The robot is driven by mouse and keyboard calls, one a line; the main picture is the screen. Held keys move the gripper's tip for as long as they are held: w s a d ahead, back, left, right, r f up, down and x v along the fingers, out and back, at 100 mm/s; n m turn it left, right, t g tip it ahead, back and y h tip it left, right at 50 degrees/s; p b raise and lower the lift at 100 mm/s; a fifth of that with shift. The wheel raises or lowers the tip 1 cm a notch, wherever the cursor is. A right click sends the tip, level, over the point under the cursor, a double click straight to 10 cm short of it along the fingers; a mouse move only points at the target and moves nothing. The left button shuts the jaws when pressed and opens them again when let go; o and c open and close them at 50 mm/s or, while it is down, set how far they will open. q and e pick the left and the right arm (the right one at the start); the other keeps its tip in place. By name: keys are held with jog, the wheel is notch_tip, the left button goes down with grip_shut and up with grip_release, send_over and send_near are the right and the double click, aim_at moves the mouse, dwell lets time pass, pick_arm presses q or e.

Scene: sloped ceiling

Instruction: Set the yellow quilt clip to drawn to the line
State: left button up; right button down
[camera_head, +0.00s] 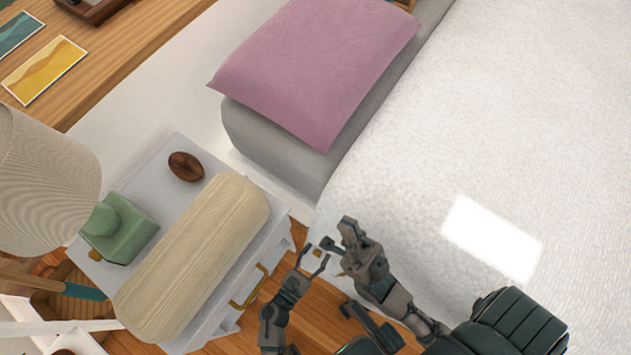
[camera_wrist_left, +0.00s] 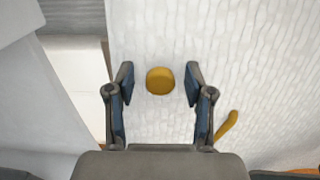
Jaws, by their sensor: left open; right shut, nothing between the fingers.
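The yellow quilt clip (camera_wrist_left: 160,80) shows in the left wrist view as a round yellow knob on the white quilt (camera_wrist_left: 215,35). In the head view it is a tiny yellow spot (camera_head: 317,253) by the bed's near side. My left gripper (camera_head: 314,263) is open, and in the left wrist view its fingers (camera_wrist_left: 160,72) stand on either side of the knob, with gaps on both sides. My right gripper (camera_head: 340,234) is shut and empty, close above and right of the left one in the head view. I cannot make out a line mark.
A yellow curved strip (camera_wrist_left: 227,125) lies right of the left fingers. A pink pillow (camera_head: 315,70) lies on the bed.

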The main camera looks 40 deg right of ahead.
pick_arm(q)
jog(key=shift+a, duration=0.2)
jog(key=shift+d, duration=0.4)
grip_shut()
jog(key=s+d, duration=0.2)
jog(key=s, duration=0.3)
jog(key=shift+s, duration=0.4)
jog(key=shift+r, duration=0.1)
grip_release()
jog(key=v, duration=1.2)
